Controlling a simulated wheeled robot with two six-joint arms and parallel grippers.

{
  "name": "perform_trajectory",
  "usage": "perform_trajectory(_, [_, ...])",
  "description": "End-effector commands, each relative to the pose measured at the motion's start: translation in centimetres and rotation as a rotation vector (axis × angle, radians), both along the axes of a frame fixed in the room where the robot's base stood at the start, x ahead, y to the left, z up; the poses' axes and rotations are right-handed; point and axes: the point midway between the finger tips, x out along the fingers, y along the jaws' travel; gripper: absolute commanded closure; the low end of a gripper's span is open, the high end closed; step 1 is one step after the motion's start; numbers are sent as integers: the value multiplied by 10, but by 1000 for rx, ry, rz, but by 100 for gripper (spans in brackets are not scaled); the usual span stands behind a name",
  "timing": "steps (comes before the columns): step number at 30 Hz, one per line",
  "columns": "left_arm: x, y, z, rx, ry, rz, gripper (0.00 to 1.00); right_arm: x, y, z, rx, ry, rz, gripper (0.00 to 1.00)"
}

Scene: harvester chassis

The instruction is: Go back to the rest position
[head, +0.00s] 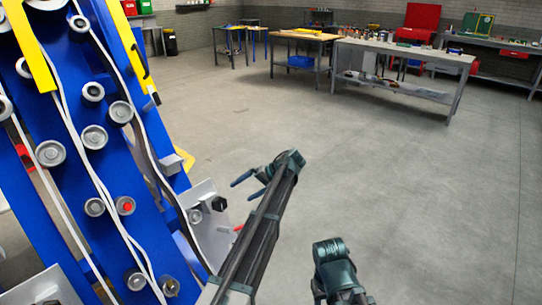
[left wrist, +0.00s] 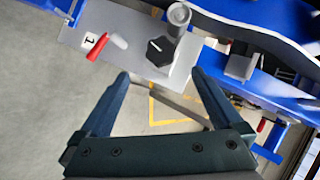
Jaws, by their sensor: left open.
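My left gripper (head: 243,188) is in the middle of the head view, just right of the blue harvester chassis (head: 90,170). Its two dark fingers point left toward a light grey plate (head: 208,240) on the chassis side. In the left wrist view the left gripper (left wrist: 160,76) has its fingers wide apart with nothing between them. Beyond the fingertips is the plate with a black hexagonal knob (left wrist: 160,51) and a red-handled lever (left wrist: 97,46). The fingers look apart from both. Part of my right arm shows at the bottom of the head view; its gripper does not show.
The chassis with rollers, white cables and yellow bars fills the left side. A long grey workbench (head: 405,50) and a wooden-topped table (head: 303,36) stand at the back. A red cabinet (head: 418,22) is behind them. The concrete floor on the right is clear.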

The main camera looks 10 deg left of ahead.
Motion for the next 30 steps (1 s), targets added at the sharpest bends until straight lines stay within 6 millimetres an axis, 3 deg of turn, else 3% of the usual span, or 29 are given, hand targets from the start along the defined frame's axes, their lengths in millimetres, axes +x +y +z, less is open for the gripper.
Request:
perform_trajectory(2, [-13, -7, -4, -22, 6, -14, 0, 0, 0, 0, 0, 0, 0, 50])
perform_trajectory(5, [-51, -29, -15, -96, 27, -59, 0, 0, 0, 0, 0, 0, 0, 50])
perform_trajectory(12, [-192, -112, -55, -405, 114, -250, 0, 0, 0, 0, 0, 0, 0, 50])
perform_trajectory(18, [-279, -160, -71, -605, 169, -377, 0, 0, 0, 0, 0, 0, 0, 50])
perform_trajectory(24, [-355, -192, -78, -762, 213, -477, 0, 0, 0, 0, 0, 0, 0, 50])
perform_trajectory(25, [-366, -196, -78, -785, 218, -492, 0, 0, 0, 0, 0, 0, 0, 50])
perform_trajectory(27, [-351, -197, -53, -778, 215, -485, 0, 0, 0, 26, 0, 0, 0, 50])
perform_trajectory(30, [-350, -197, -33, -776, 215, -484, 0, 0, 0, 45, 0, 0, 0, 50])
